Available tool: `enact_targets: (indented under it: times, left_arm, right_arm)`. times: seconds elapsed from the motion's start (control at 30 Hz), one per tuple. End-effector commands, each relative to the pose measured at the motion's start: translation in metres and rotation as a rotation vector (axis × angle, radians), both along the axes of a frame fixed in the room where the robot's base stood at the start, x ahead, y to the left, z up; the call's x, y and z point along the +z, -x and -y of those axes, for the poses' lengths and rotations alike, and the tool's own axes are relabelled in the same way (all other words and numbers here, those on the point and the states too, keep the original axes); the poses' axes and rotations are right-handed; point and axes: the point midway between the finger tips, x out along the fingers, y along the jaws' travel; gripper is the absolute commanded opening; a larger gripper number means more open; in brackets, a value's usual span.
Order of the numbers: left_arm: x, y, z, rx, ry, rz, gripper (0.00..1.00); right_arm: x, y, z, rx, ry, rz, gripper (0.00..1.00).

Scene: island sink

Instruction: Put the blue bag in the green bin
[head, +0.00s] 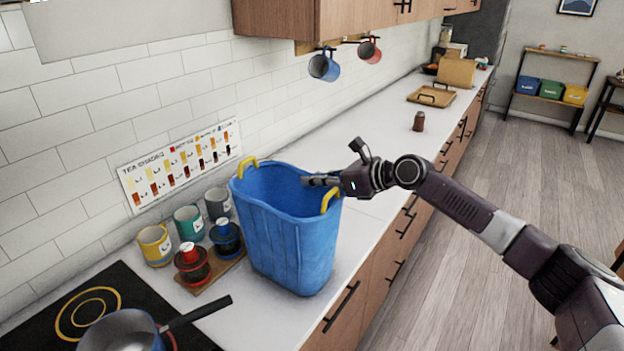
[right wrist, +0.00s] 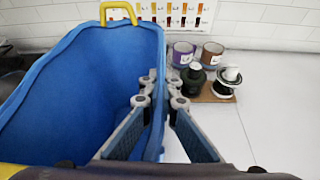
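The blue bag (head: 290,240) stands upright and open-topped on the white counter, with yellow handles on two sides of its rim. In the right wrist view the bag (right wrist: 95,85) fills the left half. My right gripper (head: 312,181) is at the bag's rim near the right-hand yellow handle. In the right wrist view its fingers (right wrist: 160,105) are apart, one inside the bag wall and one outside, with a gap beside the wall. The green bin (head: 551,89) sits far off on a shelf between a blue and a yellow bin. My left gripper is not in view.
Mugs (head: 189,222) and red and blue-topped items on a small board (head: 213,276) stand left of the bag. A pan (head: 125,332) sits on the stove in front. A brown jar (head: 418,121) stands farther along the counter. The wooden floor (head: 470,260) at right is clear.

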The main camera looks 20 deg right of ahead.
Motion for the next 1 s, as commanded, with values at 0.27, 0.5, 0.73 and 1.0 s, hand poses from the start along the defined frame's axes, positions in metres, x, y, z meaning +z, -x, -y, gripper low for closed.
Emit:
enact_targets:
  times: [0.27,0.5,0.73,1.0]
  left_arm:
    - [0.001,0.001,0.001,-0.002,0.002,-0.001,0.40]
    - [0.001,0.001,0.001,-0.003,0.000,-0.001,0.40]
    - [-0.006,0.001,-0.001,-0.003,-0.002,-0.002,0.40]
    - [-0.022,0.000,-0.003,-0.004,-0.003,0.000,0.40]
  right_arm:
    - [-0.002,0.000,0.000,0.000,0.000,0.000,0.22]
    - [-0.002,0.000,0.000,0.000,0.000,0.000,0.22]
    - [0.005,0.011,0.011,-0.001,0.002,0.000,0.22]
    - [0.024,0.052,0.045,-0.002,0.003,0.000,0.22]
